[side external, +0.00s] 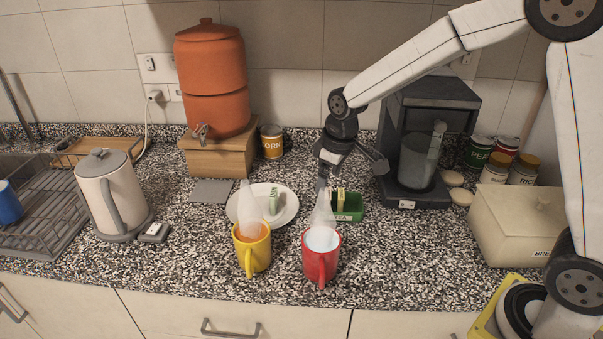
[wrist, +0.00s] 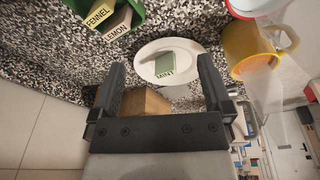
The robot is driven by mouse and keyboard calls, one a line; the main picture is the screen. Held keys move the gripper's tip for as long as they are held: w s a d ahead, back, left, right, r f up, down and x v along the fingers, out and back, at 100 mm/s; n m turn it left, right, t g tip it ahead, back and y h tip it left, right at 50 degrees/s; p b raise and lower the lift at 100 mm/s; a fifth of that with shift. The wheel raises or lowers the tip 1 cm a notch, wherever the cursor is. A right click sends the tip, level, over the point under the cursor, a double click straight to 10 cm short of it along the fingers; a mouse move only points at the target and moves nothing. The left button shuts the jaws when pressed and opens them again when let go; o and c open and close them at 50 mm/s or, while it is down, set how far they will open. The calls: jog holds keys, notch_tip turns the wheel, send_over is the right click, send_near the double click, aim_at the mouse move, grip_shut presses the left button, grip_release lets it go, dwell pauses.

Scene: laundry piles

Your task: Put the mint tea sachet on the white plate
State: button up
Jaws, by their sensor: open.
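The mint tea sachet (wrist: 165,66), a pale packet with a green MINT label, rests on the white plate (wrist: 145,50). In the side view, the sachet (side external: 273,201) stands out pale green on the plate (side external: 288,211), behind the yellow mug. My gripper (wrist: 161,67) is open and empty. In the wrist view the plate and sachet show beyond and between its fingers, with a gap. In the side view my gripper (side external: 345,168) is in the air above the green tea box (side external: 352,212), to the right of the plate, apart from the sachet.
The green box holds sachets labelled fennel and lemon (wrist: 117,22). A yellow mug (side external: 252,255) and a red mug (side external: 321,264) stand in front, with steam-like plumes above them. A coffee machine (side external: 400,100) stands right, a terracotta dispenser (side external: 212,85) behind left, a kettle (side external: 107,195) left.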

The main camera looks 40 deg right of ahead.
jog(key=s+d+f+m, duration=0.1)
jog(key=s+f+m, duration=0.1)
jog(key=s, duration=0.6)
jog(key=s+d+f+m, duration=0.1)
jog(key=s+f+m, duration=0.1)
jog(key=s, duration=0.6)
jog(key=shift+s+t, duration=0.15)
jog(key=shift+t, duration=0.15)
